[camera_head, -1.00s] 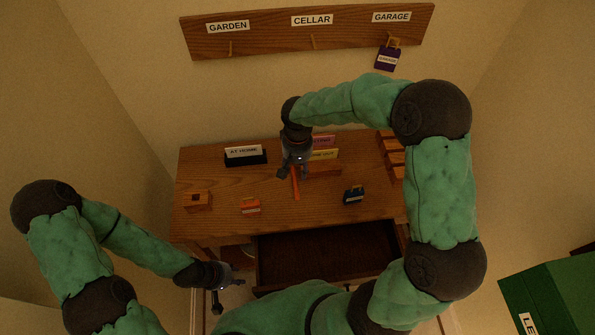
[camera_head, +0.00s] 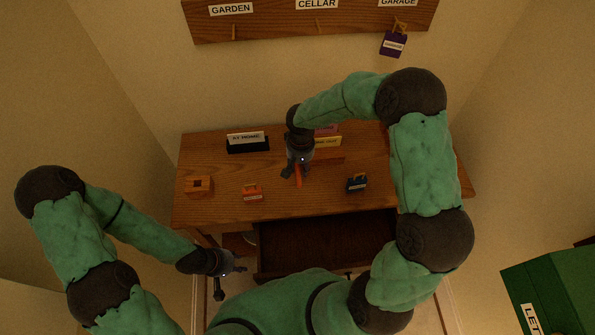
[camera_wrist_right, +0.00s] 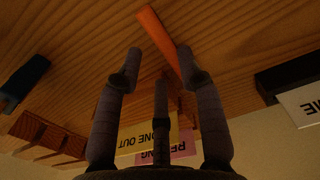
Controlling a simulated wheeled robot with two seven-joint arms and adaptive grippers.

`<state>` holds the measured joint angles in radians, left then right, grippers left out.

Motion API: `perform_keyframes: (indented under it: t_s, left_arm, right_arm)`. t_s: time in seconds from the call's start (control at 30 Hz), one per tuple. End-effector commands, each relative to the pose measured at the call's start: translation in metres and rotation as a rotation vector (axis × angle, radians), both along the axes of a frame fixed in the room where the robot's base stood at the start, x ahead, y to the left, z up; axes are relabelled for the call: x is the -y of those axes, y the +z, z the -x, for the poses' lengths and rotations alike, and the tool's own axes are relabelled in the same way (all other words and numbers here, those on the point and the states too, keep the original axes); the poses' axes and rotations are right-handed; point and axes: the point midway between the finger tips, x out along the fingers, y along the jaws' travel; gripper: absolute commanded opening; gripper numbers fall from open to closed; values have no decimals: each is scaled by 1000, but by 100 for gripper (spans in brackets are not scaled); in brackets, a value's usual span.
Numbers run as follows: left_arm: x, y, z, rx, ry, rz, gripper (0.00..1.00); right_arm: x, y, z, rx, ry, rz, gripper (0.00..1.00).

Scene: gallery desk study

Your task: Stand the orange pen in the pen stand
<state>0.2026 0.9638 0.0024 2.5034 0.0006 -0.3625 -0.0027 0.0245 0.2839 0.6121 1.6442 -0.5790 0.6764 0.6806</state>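The orange pen (camera_head: 299,181) lies on the wooden desk, partly hidden by my right gripper in the head view; it shows as an orange bar in the right wrist view (camera_wrist_right: 158,38). My right gripper (camera_head: 296,172) is above the pen, pointing down. In the right wrist view its fingers (camera_wrist_right: 160,78) are spread, and the pen runs past between their tips without visible grip. A small wooden block with a dark square opening (camera_head: 199,185), seemingly the pen stand, sits at the desk's left. My left gripper (camera_head: 232,281) is open and empty, left of the open drawer.
An orange tagged item (camera_head: 252,192) and a blue one (camera_head: 357,183) lie near the desk's front. A black-based sign (camera_head: 247,143) and yellow and pink cards (camera_head: 328,141) stand behind. The open drawer (camera_head: 325,242) juts out in front. A purple tag (camera_head: 393,43) hangs on the wall rack.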

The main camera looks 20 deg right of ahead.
Motion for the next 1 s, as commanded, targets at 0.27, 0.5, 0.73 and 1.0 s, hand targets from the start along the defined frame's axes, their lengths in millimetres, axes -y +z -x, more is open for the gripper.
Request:
perform_keyframes:
  t_s: [0.27,0.5,0.73,1.0]
  left_arm:
    - [0,-13,0,0,0,0,40]
    - [0,-12,0,0,0,0,40]
    - [0,-12,0,0,0,0,40]
    - [0,-12,0,0,0,0,40]
  right_arm:
    - [-1,-38,0,-2,0,1,38]
    - [-1,-38,-1,0,0,0,35]
    - [-1,-38,-1,-1,0,0,0]
    - [-1,-37,-1,0,0,0,0]
